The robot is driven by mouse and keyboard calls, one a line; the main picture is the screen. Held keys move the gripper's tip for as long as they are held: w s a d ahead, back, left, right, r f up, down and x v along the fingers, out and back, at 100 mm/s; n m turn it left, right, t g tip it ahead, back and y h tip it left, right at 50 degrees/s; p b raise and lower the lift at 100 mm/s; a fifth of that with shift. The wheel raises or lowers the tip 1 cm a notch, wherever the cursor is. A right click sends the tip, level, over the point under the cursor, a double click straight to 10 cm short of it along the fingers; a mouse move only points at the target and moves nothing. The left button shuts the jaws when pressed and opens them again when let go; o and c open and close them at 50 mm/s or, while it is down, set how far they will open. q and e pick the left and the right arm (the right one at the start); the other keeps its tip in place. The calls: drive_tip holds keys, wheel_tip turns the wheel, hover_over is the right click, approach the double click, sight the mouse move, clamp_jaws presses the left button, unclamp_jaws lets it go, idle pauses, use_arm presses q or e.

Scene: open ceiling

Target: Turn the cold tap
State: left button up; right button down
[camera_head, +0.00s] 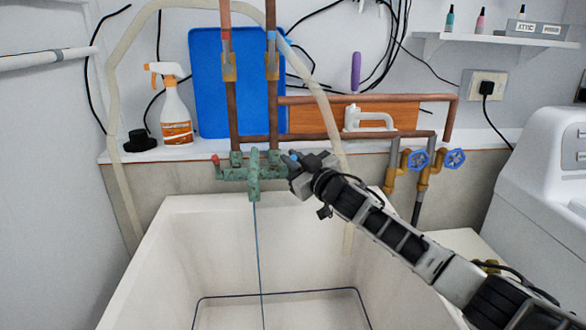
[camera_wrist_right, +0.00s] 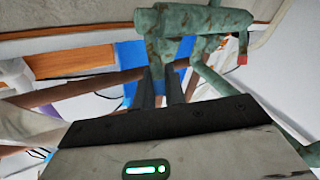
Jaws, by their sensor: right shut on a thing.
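A green, worn mixer tap (camera_head: 254,177) is mounted on the wall above the sink. Its red-tipped handle (camera_head: 216,161) is at the left end. On the right end, a small blue tip of the cold tap (camera_head: 294,157) shows at my right gripper (camera_head: 297,163), which mostly covers that handle. My right gripper is shut on the cold tap there. In the right wrist view, its two dark fingers (camera_wrist_right: 160,88) reach up to the green tap body (camera_wrist_right: 190,22), and the red-tipped handle shows on the right (camera_wrist_right: 242,59). My left gripper is not in view.
The white sink (camera_head: 165,245) lies below the tap. Copper pipes (camera_head: 231,105) rise behind it, with two blue wheel valves (camera_head: 418,158) to the right. A spray bottle (camera_head: 175,112) and a black object (camera_head: 139,141) stand on the left ledge. A beige hose arches around the tap.

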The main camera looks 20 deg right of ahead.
drive_tip(key=c, duration=1.5)
unclamp_jaws()
drive_tip(key=shift+b+v, duration=0.55)
drive_tip(key=shift+v, duration=7.45)
